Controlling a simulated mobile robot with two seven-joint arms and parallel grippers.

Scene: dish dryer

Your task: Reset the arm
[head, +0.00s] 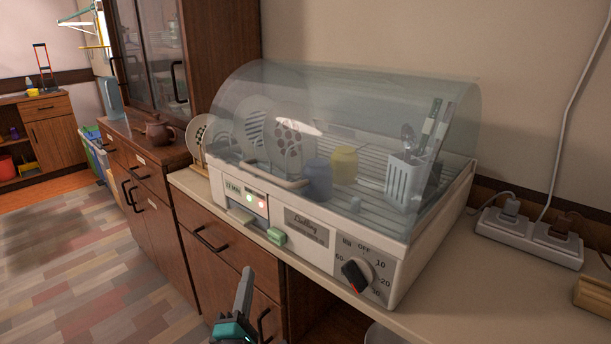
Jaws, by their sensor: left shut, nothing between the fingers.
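My left gripper (243,300) shows at the bottom of the head view, in front of the drawers and below the counter edge. It is shut and empty, apart from everything around it. The dish dryer (318,232) stands on the counter with its clear cover (350,95) down. Inside are several plates (288,142), a blue cup (318,180), a yellow cup (344,164) and a utensil holder (405,182). A dial (356,274) and lit lamps are on its front. My right gripper is out of view.
The counter (480,290) is clear to the right of the dryer, except for a power strip (530,233) and a wooden block (594,296). Wooden drawers (225,260) with protruding handles are below. Open floor (90,260) lies to the left.

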